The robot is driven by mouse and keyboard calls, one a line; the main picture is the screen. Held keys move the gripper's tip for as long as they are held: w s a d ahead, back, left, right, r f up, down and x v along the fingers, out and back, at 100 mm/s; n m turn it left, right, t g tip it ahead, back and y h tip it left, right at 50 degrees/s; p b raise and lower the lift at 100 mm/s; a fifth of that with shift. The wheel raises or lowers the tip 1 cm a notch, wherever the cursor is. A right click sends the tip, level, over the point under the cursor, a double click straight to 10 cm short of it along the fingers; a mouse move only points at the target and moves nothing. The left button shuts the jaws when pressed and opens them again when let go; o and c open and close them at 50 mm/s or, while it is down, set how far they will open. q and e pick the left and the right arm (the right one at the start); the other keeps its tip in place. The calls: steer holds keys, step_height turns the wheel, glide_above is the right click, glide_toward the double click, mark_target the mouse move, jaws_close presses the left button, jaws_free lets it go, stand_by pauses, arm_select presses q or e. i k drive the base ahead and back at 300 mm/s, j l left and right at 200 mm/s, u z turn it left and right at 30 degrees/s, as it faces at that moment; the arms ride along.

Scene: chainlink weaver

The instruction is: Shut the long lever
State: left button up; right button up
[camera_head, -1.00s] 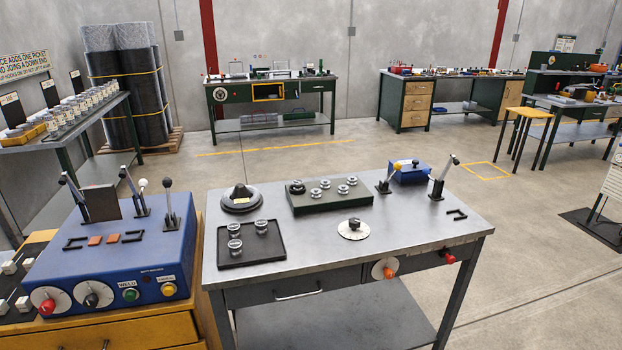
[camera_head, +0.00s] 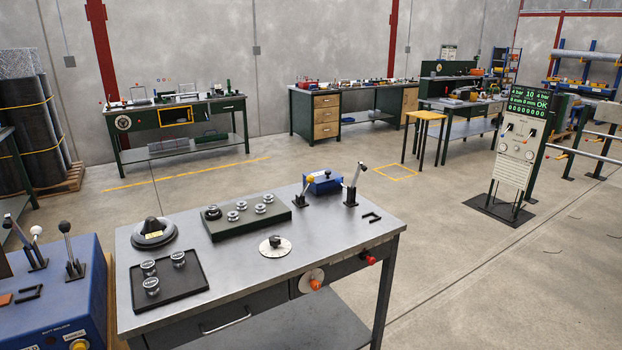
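Several levers are in view, and I cannot tell for sure which is the long lever. On the steel table (camera_head: 330,235), a lever with a dark grip (camera_head: 354,184) stands upright, tilted to the right, near the back right corner. At the left, the blue butt welder (camera_head: 65,310) carries a black-knobbed lever (camera_head: 71,250), a white-knobbed lever (camera_head: 36,240) and another lever (camera_head: 15,232), partly cut off by the edge. Neither of my grippers is in view.
The table also holds a black tray (camera_head: 190,290) with round weights, a dark block (camera_head: 222,228) with several metal pieces and a dial (camera_head: 275,246). A control panel (camera_head: 520,140) stands at the right. Open floor (camera_head: 480,280) lies right of the table.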

mark_target(310, 179)
steer(key=i+l+z, duration=0.1)
steer(key=i, duration=0.35)
steer(key=i+l+z, duration=0.1)
steer(key=i+l, duration=0.15)
steer(key=i, duration=0.2)
steer(key=i+l+z, duration=0.1)
steer(key=i, duration=0.35)
